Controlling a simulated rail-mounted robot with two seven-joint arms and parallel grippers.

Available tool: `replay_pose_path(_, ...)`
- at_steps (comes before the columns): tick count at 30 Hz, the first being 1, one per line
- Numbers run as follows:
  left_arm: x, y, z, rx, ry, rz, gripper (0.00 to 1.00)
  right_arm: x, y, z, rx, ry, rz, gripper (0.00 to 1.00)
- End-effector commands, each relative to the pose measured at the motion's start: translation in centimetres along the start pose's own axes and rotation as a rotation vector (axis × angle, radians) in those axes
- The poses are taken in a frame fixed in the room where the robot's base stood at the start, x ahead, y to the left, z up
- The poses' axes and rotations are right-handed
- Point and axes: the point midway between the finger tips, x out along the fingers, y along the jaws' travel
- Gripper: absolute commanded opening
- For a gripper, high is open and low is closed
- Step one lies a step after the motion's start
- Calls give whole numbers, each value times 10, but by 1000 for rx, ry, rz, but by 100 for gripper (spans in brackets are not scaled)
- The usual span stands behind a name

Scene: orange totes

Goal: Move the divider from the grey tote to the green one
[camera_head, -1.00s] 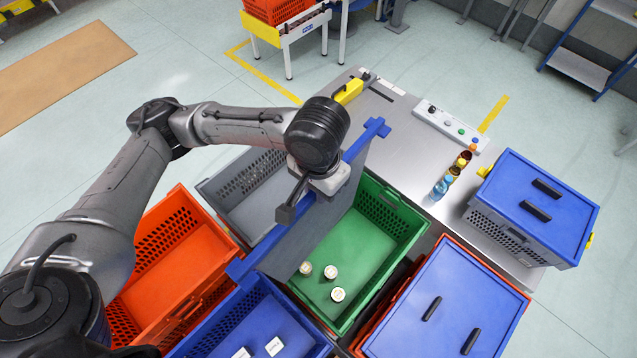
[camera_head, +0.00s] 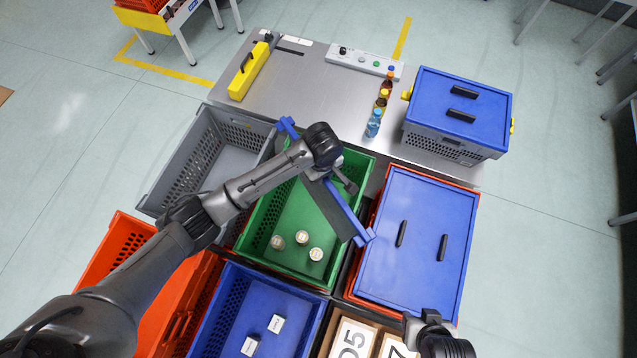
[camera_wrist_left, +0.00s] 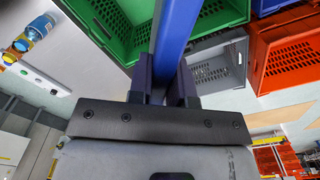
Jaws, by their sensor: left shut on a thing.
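The divider is a grey panel (camera_head: 330,212) with a blue top bar (camera_head: 352,220). It is held slantwise above the green tote (camera_head: 366,162), its bar's near end reaching toward the tote's right rim. My left gripper (camera_head: 328,176) is shut on the blue bar near its middle. In the left wrist view, the two fingers (camera_wrist_left: 163,88) clasp the bar (camera_wrist_left: 177,32) from both sides. The divider's lower edge is partly hidden, so I cannot tell whether it touches the tote. The grey tote (camera_head: 160,178), left of the green one, looks empty.
Several pale round pieces (camera_head: 302,240) lie in the green tote's near part. A blue-lidded tote (camera_head: 420,235) stands close on its right. An open blue tote (camera_head: 225,300) and orange totes (camera_head: 118,245) are nearer. Bottles (camera_head: 374,122) stand behind on the metal table.

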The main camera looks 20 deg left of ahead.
Motion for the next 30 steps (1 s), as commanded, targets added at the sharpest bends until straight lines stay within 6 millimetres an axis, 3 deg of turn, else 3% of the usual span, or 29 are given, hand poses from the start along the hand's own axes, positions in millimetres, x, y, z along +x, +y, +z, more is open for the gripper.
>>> replay_pose_path(3, 30, -8, -37, -197, 0, -6, 0, 0, 0, -1, 0, 2, 0, 51)
replay_pose_path(7, 53, -15, -67, -383, 0, -4, 0, 0, 0, -1, 0, 2, 0, 51)
replay_pose_path(9, 55, -12, -78, -479, 0, 1, 0, 0, 0, -1, 0, 3, 0, 51)
replay_pose_path(18, 57, -6, -80, -637, 0, 0, 0, 0, 1, -2, -3, 5, 3, 51)
replay_pose_path(25, 75, -6, -80, -645, 1, 0, 0, 4, 2, 0, -5, 4, 5, 51)
replay_pose_path(30, 95, -6, -80, -644, 1, 2, 0, 27, 1, 7, -6, 5, 5, 51)
